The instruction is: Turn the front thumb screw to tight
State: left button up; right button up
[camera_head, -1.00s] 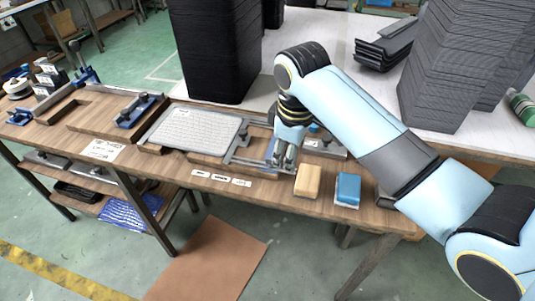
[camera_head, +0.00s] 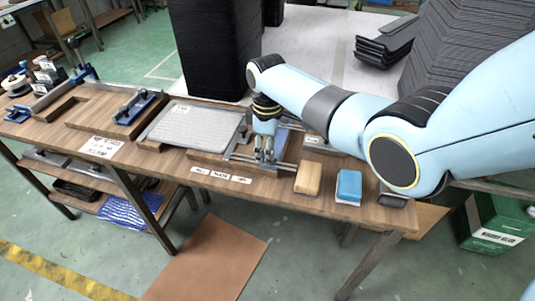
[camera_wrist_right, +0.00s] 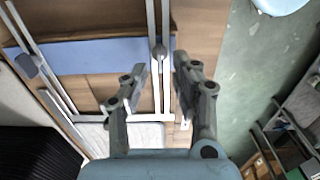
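A metal rail frame (camera_head: 240,158) lies on a wooden board on the bench, beside a grey tray panel (camera_head: 190,126). In the right wrist view, the front thumb screw (camera_wrist_right: 160,53) is a small grey knob on the rail nearest the floor side. A second grey knob (camera_wrist_right: 28,65) sits on the far rail. My right gripper (camera_head: 264,158) points down over the front of the frame. In the right wrist view its fingers (camera_wrist_right: 162,68) are apart, with the front screw in line with the gap; contact cannot be told. My left gripper is not in view.
A tan block (camera_head: 308,178) and a blue block (camera_head: 348,187) lie right of the frame. White labels (camera_head: 220,176) lie along the front edge. A tall black stack (camera_head: 215,50) stands behind the bench. Blue clamp fixtures (camera_head: 137,107) are farther left.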

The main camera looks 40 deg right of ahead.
jog(key=shift+f, duration=0.5)
jog(key=shift+c, duration=0.3)
grip_shut()
